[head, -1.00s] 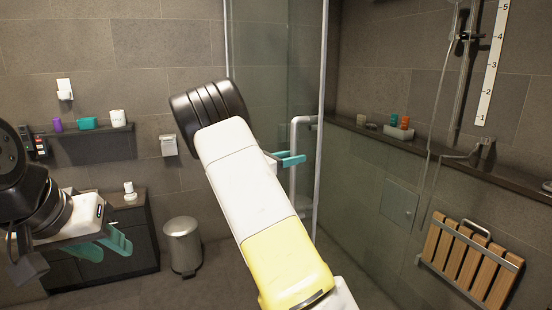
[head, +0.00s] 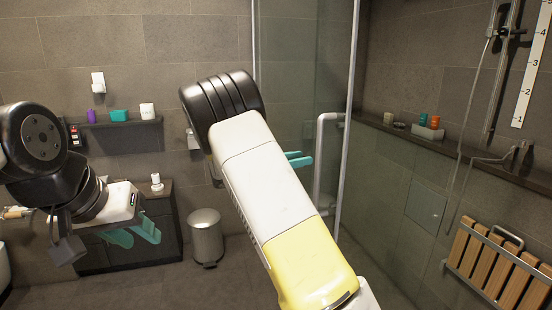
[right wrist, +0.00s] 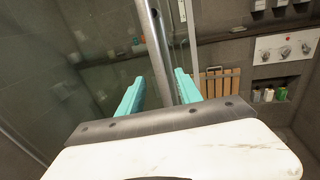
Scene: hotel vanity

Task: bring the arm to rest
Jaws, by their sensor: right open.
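My right arm rises through the middle of the head view with white and yellow links. Its teal gripper fingers (head: 298,160) show partly behind the arm, in front of the glass shower screen. In the right wrist view, the right gripper (right wrist: 158,90) is open, its two teal fingers apart with nothing held. A metal post (right wrist: 160,50) appears between them in the picture; its distance is unclear. My left gripper (head: 134,234) is at the lower left of the head view, pointing right in front of the dark cabinet. Its teal fingers look apart and empty.
A glass screen with a metal post (head: 348,120) and handle stands right of the right arm. A steel bin (head: 206,238) stands on the floor. A dark cabinet (head: 165,235) and wall shelf (head: 120,134) are at left. A slatted wooden seat (head: 500,262) is at right.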

